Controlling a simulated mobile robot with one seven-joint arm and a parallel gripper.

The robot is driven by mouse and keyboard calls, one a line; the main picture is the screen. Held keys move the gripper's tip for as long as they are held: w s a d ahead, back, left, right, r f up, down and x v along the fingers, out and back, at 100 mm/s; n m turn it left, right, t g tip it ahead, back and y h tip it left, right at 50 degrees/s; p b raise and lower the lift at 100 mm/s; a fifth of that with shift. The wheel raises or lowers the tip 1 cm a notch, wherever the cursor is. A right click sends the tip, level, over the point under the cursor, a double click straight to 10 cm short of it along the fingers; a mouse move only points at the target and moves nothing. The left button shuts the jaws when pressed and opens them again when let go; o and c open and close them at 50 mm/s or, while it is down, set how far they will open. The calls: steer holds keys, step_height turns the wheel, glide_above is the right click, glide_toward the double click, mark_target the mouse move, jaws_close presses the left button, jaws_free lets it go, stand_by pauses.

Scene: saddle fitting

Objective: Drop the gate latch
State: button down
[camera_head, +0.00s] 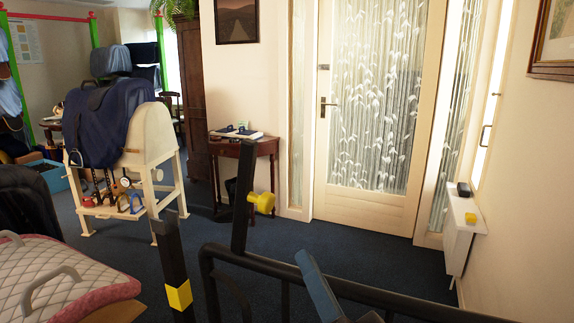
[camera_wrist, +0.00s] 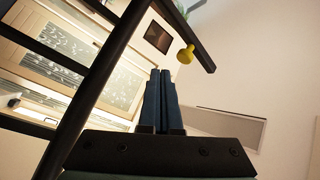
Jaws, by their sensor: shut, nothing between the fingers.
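The black gate (camera_head: 345,290) stands at the lower middle of the head view, with a tall upright (camera_head: 243,195) at its left end. A yellow knob (camera_head: 261,202), apparently the latch handle, sticks out to the right of that upright. It also shows in the wrist view (camera_wrist: 186,54), beyond my fingertips. A separate black post (camera_head: 177,262) with a yellow band stands left of the gate. My gripper (camera_head: 308,260) has blue fingers, which are together and empty in the wrist view (camera_wrist: 161,72). It is right of and below the knob, apart from it. The latch bar itself is not clear.
A saddle rack (camera_head: 150,140) with a dark cover stands at left. A quilted pad (camera_head: 60,285) lies at lower left. A small wooden table (camera_head: 262,147) and a door (camera_head: 370,200) are behind. Gate bars run close to my gripper.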

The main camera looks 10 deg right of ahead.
steer(key=s+d+r+m+y+p, duration=0.1)
steer(key=s+d+m+p, duration=0.3)
steer(key=m+p, duration=0.4)
steer(key=s+r+p, duration=0.1)
steer(key=p, duration=0.2)
steer(key=shift+s+g, duration=0.3)
steer(key=shift+s, duration=0.1)
steer(key=a+p+x, duration=0.2)
steer(key=p+x, duration=0.2)
steer(key=x, duration=0.8)
steer(key=shift+a+r, duration=0.2)
steer(key=shift+a, duration=0.25)
steer(key=shift+p, duration=0.3)
